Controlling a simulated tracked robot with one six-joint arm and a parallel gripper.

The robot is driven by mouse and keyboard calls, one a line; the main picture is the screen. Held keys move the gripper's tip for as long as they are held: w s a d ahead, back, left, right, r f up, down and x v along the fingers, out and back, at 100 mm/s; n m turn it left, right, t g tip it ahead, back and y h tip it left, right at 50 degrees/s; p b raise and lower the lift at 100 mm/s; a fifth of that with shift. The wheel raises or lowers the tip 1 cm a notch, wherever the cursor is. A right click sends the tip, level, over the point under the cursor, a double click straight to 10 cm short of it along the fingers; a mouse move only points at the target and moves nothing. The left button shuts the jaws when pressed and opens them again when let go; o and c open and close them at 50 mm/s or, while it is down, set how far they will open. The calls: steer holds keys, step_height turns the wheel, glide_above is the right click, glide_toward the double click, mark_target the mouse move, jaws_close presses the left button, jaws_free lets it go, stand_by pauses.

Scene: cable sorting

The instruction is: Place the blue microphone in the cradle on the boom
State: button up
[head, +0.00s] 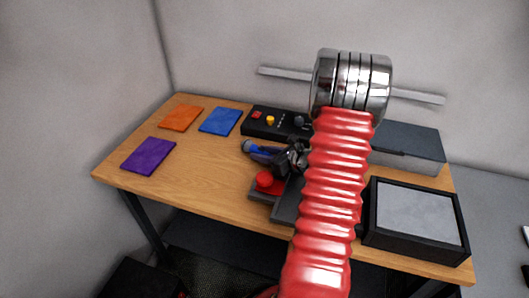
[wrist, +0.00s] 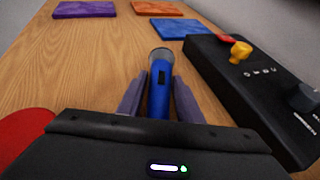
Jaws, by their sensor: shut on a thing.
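The blue microphone (wrist: 158,98) has a grey head and points away from the wrist camera, between the two grey fingers of my gripper (wrist: 158,90). My gripper is shut on its body. In the head view the microphone (head: 256,148) lies sideways with its head to the left, held by my gripper (head: 274,155) low over the middle of the desk. I cannot tell from these views whether it touches the desk. I cannot make out a boom or cradle in either view; my red arm hides part of the desk.
A black control box (head: 281,125) with red, yellow and grey controls is behind the gripper. Purple (head: 149,156), orange (head: 181,118) and blue (head: 220,121) pads lie left. A black-framed grey panel (head: 416,217) is right. The left front desk is clear.

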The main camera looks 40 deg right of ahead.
steer(key=o, duration=1.2)
steer(key=shift+o, duration=0.2)
steer(key=v, duration=1.2)
